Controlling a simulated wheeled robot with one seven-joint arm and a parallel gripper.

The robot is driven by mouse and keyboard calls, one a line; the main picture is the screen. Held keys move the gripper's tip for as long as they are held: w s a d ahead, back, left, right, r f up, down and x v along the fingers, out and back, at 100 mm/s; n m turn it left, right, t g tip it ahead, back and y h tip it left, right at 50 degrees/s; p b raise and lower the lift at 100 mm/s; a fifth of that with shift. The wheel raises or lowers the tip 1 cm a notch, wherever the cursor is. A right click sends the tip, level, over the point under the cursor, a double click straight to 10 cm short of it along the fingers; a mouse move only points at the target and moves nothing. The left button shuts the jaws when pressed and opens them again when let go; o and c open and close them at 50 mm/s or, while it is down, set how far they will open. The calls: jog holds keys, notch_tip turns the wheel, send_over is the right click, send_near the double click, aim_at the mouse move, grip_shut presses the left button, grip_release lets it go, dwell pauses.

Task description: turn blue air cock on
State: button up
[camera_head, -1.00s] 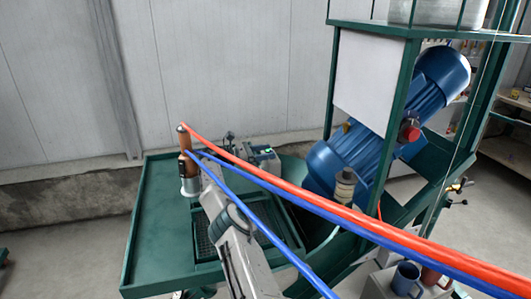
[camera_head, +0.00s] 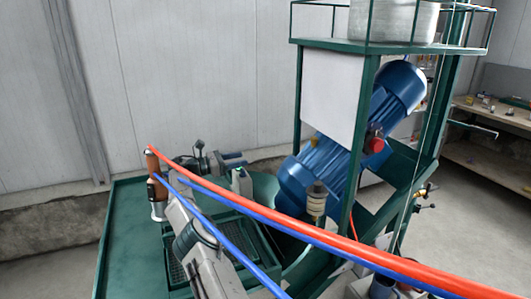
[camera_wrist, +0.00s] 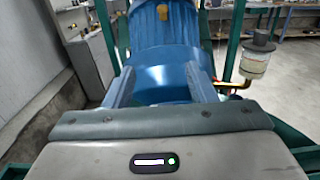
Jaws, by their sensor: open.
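Small brass valve fittings (camera_head: 425,190) sit on the right side of the green machine frame in the head view. I cannot make out a blue handle there, so I cannot tell which fitting is the blue air cock. A brass pipe (camera_wrist: 236,85) shows right of my gripper in the wrist view. My gripper (camera_wrist: 161,84) is open and empty, its two fingers apart in front of a big blue motor (camera_wrist: 165,45). In the head view my gripper (camera_head: 243,183) is over the green table area, left of the motor and well apart from the valve fittings.
The green frame (camera_head: 364,140) stands around the motor. A filter jar (camera_head: 317,203) stands before it. Open floor (camera_head: 470,220) lies right of the frame.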

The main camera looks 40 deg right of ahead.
jog(key=shift+s+d+b, duration=0.4)
jog(key=shift+s+b, duration=0.35)
jog(key=shift+b, duration=1.25)
jog(key=s+d+r+b, duration=0.3)
jog(key=s+d+r, duration=0.2)
jog(key=s+r, duration=0.1)
jog(key=shift+s+d+r, duration=0.15)
jog(key=shift+s+d, duration=0.05)
jog(key=shift+s, duration=0.6)
